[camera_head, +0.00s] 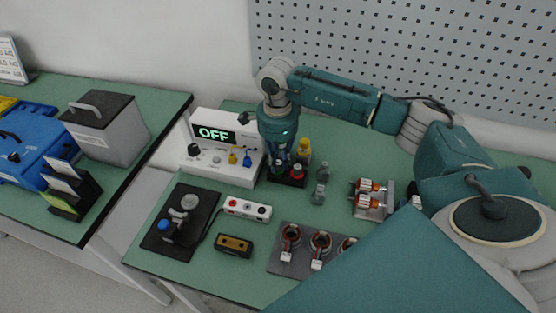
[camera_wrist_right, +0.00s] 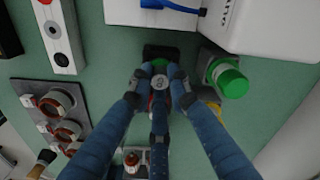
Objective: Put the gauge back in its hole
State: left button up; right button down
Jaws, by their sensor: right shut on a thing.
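My right gripper (camera_head: 279,160) points down over a small black block (camera_head: 292,183) in front of the white box with the OFF display. In the right wrist view its blue fingers (camera_wrist_right: 160,88) are closed around a small round piece with a grey metal face (camera_wrist_right: 159,82), which I take to be the gauge. A green part shows just beyond it. The black block (camera_wrist_right: 160,50) lies right behind the piece in that view. The fingers hide most of the piece and the block's hole, so I cannot tell whether it is in the hole. My left gripper is not in view.
The white box (camera_head: 222,165) stands close left of the gripper. A yellow-topped bottle (camera_head: 304,148) and clear bottles (camera_head: 321,180) stand close right. A green-capped thing (camera_wrist_right: 231,79) is near the fingers.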

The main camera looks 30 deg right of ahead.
jog(key=c, duration=1.6)
grip_release()
jog(key=shift+o, duration=0.2)
notch_tip(320, 180, up, 12)
